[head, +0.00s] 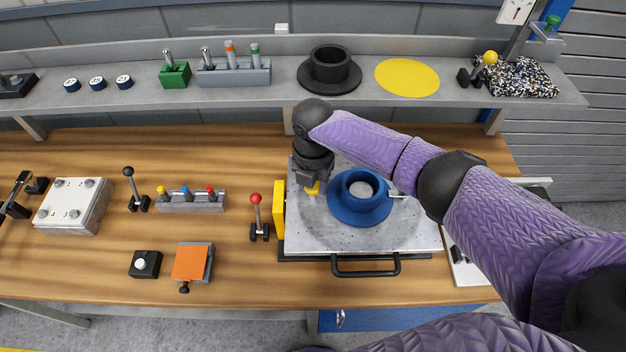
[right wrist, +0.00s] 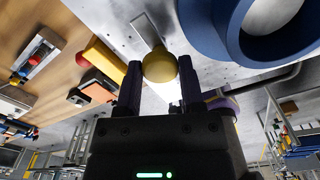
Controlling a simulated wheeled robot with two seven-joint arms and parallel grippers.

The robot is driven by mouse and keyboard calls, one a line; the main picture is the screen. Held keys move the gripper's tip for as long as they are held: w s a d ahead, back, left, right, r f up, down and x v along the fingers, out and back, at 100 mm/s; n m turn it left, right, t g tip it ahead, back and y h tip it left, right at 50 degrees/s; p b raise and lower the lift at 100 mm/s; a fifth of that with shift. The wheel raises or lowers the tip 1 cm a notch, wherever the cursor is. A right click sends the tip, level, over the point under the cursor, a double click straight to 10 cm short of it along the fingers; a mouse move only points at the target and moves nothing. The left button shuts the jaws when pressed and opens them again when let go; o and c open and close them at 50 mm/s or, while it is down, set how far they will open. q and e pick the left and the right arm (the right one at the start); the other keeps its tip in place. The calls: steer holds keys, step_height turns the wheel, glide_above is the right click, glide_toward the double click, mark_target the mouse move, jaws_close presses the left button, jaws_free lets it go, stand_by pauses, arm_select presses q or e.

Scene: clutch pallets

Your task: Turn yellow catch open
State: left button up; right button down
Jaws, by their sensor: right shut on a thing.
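The yellow catch (head: 312,189) sits on the left part of the grey metal pallet plate (head: 420,238), beside the blue flanged ring (head: 345,206). In the right wrist view its rounded yellow knob (right wrist: 160,66) lies between the two dark fingers, at the end of a flat metal strip. My right gripper (head: 314,180) points down over the catch and is shut on it; it also shows in the right wrist view (right wrist: 160,80). The gripper and wrist hide part of the catch in the head view. My left gripper is not in view.
A yellow block (head: 279,209) stands at the plate's left edge, and a black handle (head: 366,271) runs along its front. A red-knobbed lever (head: 257,215) stands just left. The shelf behind holds a black flanged ring (head: 329,71) and a yellow disc (head: 407,77).

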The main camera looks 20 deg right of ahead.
steer(key=shift+r, duration=0.1)
stand_by(0.5)
steer(key=shift+c, duration=1.1)
jaws_free()
step_height(320, 180, up, 10)
steer(key=shift+p, duration=0.45)
